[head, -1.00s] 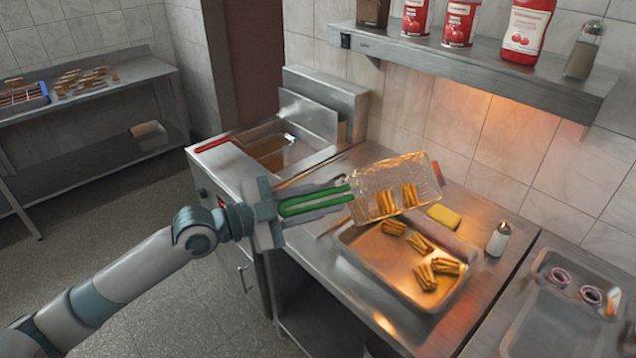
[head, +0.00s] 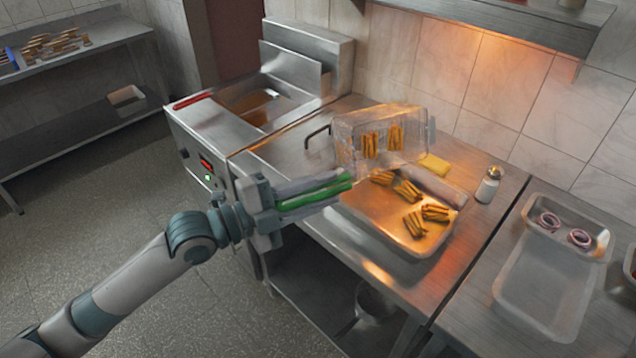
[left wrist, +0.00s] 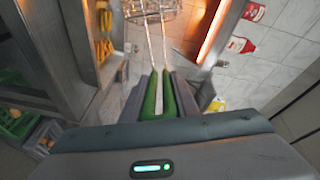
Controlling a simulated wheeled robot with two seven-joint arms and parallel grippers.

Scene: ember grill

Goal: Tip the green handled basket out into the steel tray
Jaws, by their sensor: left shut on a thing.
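My left gripper (head: 318,193) is shut on the green handle (head: 325,190) of the wire basket (head: 410,150). The basket is tilted above the back left part of the steel tray (head: 398,246). Two bundles of golden fries (head: 383,141) show within its mesh outline. Several more bundles (head: 424,216) lie in the tray. In the left wrist view the handle (left wrist: 160,97) sits between the fingers, and its wires run up to the basket (left wrist: 150,10), which is cut off at the top edge. My right gripper is not in view.
A fryer (head: 262,97) stands to the left behind the basket. A yellow block (head: 434,164) and a shaker (head: 488,184) are behind the tray. A shelf (head: 500,15) hangs above.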

